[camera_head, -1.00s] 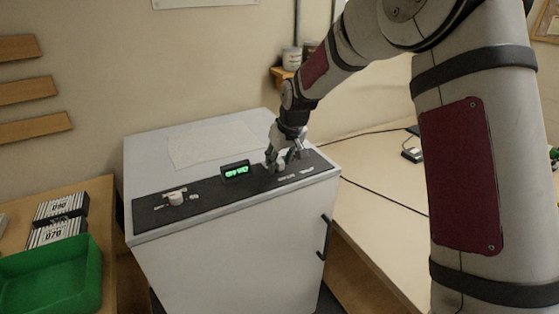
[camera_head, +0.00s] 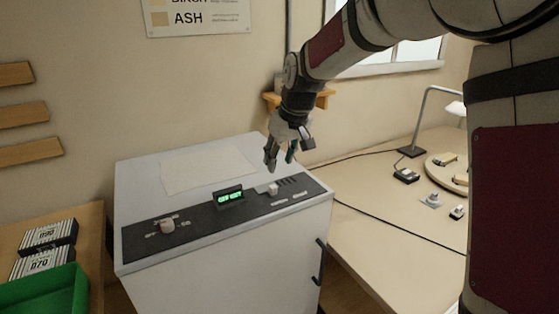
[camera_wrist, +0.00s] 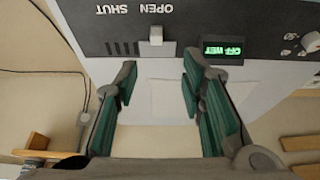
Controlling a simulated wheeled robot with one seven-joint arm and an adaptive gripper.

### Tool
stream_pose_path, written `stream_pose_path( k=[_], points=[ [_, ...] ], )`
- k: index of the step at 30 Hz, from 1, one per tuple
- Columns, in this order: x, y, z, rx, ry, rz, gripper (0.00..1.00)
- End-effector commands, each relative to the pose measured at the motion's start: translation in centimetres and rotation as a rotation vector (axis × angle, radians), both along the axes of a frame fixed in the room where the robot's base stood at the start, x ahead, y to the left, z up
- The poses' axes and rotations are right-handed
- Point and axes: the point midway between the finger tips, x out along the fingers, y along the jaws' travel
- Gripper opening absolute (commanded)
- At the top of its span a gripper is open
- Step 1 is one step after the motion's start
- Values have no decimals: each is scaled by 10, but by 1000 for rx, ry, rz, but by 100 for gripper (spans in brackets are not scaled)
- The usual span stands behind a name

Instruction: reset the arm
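My gripper (camera_head: 281,157) hangs above the right part of the white cabinet's top (camera_head: 142,180), clear of the panel. In the wrist view my gripper (camera_wrist: 157,90) has its two green-padded fingers spread apart with nothing between them. The dark control panel (camera_head: 192,221) carries a white slider knob (camera_head: 273,189), which also shows in the wrist view (camera_wrist: 156,36) near the words OPEN and SHUT. A green-lit display (camera_head: 229,197) reads OFF WET in the wrist view. A white round knob (camera_head: 167,226) sits at the panel's left.
A green bin (camera_head: 45,295) and striped boxes (camera_head: 48,236) stand on the left bench. The right bench (camera_head: 375,205) holds a lamp (camera_head: 418,125), a round board and small parts. A small wall shelf (camera_head: 322,99) is behind my arm.

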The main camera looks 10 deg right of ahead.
Motion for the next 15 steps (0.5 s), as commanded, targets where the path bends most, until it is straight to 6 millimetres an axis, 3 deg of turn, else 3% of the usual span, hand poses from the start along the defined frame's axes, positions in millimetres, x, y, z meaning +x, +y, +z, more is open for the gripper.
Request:
stream_pose_path(
  k=[5,8,11,15],
  points=[
    [-2,0,2,-2,-2,-1,37],
    [-15,-2,12,-13,-6,-8,37],
    [-42,-7,29,-32,-11,-29,37],
    [-96,-18,54,-58,-18,-74,37]
  ],
)
